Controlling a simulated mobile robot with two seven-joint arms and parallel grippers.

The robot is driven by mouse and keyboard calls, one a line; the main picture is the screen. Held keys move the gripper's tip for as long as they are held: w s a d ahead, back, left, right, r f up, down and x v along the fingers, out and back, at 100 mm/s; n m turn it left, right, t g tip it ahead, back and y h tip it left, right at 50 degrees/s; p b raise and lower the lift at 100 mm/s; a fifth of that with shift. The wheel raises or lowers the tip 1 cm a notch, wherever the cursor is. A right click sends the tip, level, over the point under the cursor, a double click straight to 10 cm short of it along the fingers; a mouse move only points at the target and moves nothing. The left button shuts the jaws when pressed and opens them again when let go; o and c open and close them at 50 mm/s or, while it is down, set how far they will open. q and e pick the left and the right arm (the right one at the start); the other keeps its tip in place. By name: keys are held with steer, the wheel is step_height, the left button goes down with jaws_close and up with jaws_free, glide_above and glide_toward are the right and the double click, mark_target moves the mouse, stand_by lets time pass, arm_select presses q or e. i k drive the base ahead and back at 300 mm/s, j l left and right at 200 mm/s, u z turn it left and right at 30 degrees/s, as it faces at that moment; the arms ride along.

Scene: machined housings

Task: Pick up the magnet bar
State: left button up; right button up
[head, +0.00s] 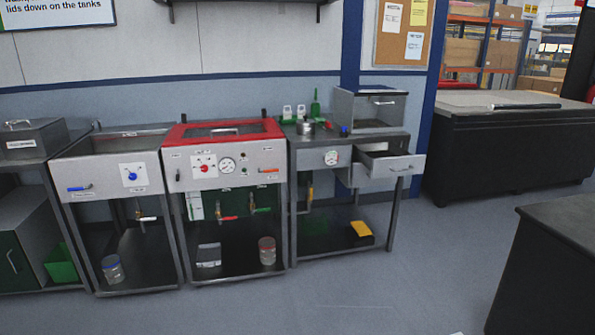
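A long thin dark bar (526,106) lies on the light grey top of the black bench (470,103) at the right. It is small in the picture, and I cannot tell for certain that it is the magnet bar. No other thing in view is clearly a magnet bar. An open drawer (397,171) juts out of the right-hand wash stand; its inside is mostly hidden. Neither of my grippers is in view.
A red-lidded tank (222,131) and an open-topped sink unit (118,147) stand along the wall. A dark-sided counter (545,270) fills the lower right. Jars and a yellow item (361,229) sit on lower shelves. The grey floor (390,285) in front is clear.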

mark_target(327, 128)
steer(key=i+l, duration=0.1)
steer(key=i, duration=0.45)
steer(key=i+l, duration=0.1)
steer(key=i, duration=0.4)
steer(key=i+l, duration=0.2)
steer(key=i, duration=0.15)
steer(key=i+l+z, duration=0.1)
steer(key=i, duration=0.3)
steer(key=i+l, duration=0.25)
steer(key=i+z, duration=0.05)
steer(key=i, duration=0.05)
